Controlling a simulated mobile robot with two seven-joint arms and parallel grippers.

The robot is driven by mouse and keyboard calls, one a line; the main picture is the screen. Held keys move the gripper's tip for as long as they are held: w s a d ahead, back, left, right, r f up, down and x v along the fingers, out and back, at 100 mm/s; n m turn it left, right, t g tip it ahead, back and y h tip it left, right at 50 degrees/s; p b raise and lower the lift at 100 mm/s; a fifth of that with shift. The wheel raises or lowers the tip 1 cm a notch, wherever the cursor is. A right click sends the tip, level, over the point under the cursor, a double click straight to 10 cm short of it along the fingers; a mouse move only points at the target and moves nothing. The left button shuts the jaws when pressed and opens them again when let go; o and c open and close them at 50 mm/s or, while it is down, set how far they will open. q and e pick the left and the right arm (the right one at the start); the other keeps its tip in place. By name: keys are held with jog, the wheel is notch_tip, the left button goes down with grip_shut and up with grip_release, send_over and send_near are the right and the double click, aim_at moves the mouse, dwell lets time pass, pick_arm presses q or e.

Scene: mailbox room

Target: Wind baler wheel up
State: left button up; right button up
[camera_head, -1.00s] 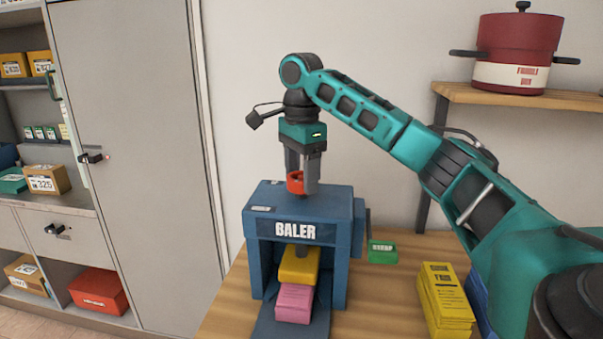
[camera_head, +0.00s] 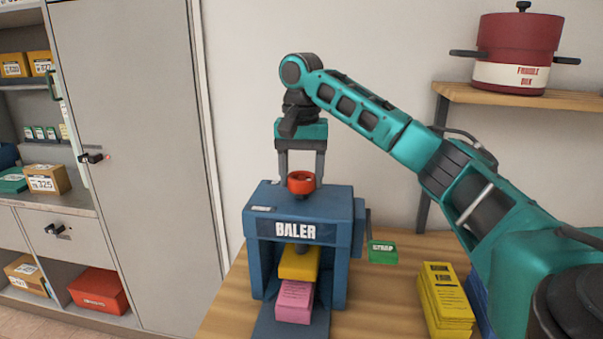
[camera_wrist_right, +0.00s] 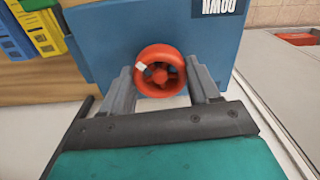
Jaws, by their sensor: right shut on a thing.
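The blue baler (camera_head: 262,222) stands on the wooden table, marked BALER on its front. Its red wheel (camera_head: 301,183) sits on top, and it also shows in the right wrist view (camera_wrist_right: 160,71) with spokes and a small white mark at the left. My right gripper (camera_head: 301,177) points down from above, one finger on each side of the wheel, shut on its rim; it also shows in the right wrist view (camera_wrist_right: 162,85). Inside the baler, a yellow block (camera_head: 299,264) rests on a pink bundle (camera_head: 294,301). My left gripper is out of view.
A green STRAP box (camera_head: 383,252) is right of the baler. A yellow stack (camera_head: 446,300) lies farther right under my arm. A red pot (camera_head: 519,45) stands on a wall shelf (camera_head: 518,98). A grey cabinet (camera_head: 125,150) is at left.

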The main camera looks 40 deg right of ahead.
jog(key=n, duration=0.4)
jog(key=shift+n, duration=0.4)
jog(key=n, duration=0.4)
jog(key=shift+n, duration=0.3)
jog(key=n, duration=0.9)
jog(key=shift+r, duration=0.1)
jog(key=n, duration=0.4)
jog(key=shift+n, duration=0.3)
jog(key=n, duration=0.8)
jog(key=shift+n, duration=0.4)
jog(key=n, duration=0.5)
